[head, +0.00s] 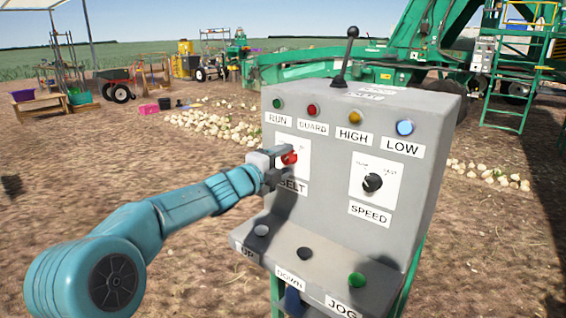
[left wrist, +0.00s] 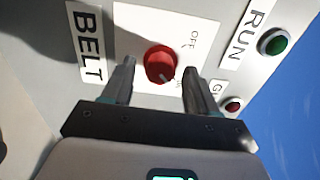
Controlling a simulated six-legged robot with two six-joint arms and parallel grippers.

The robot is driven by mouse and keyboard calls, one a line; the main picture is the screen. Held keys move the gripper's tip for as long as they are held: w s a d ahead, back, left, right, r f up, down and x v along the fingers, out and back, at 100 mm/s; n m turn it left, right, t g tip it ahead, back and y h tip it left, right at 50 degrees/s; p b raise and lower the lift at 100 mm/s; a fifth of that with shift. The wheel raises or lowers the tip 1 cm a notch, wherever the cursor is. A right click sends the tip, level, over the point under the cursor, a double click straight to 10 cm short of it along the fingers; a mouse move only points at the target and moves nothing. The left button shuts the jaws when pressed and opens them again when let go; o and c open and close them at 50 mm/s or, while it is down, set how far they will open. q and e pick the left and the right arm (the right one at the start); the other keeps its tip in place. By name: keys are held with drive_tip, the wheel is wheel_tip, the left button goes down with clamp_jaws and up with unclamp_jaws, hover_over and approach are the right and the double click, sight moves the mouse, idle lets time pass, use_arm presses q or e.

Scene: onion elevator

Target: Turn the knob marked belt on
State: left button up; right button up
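The belt knob (head: 289,158) is a small red round knob on a white plate on the grey control box, above the BELT label (head: 293,185). In the left wrist view the red knob (left wrist: 160,63) has a pale mark at its lower right edge, facing a small label partly hidden by a finger. The OFF label (left wrist: 194,39) is at its upper right. My left gripper (head: 277,166) is open at the knob, one finger on either side. The knob shows between the fingertips with gaps, so they do not appear to grip it. My right gripper is not in view.
The grey control box (head: 420,240) also carries a black speed knob (head: 373,182), several lamps on top, a black lever (head: 345,60) and buttons on its lower ledge. Green machinery (head: 410,70) stands behind. Onions (head: 215,125) lie on the soil. Open ground lies left.

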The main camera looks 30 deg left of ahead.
use_arm(q)
drive_tip(key=s+a, duration=0.1)
drive_tip(key=s, duration=1.5)
drive_tip(key=shift+s+b, duration=0.15)
drive_tip(key=shift+b, duration=0.2)
drive_tip(key=shift+s+a, duration=0.1)
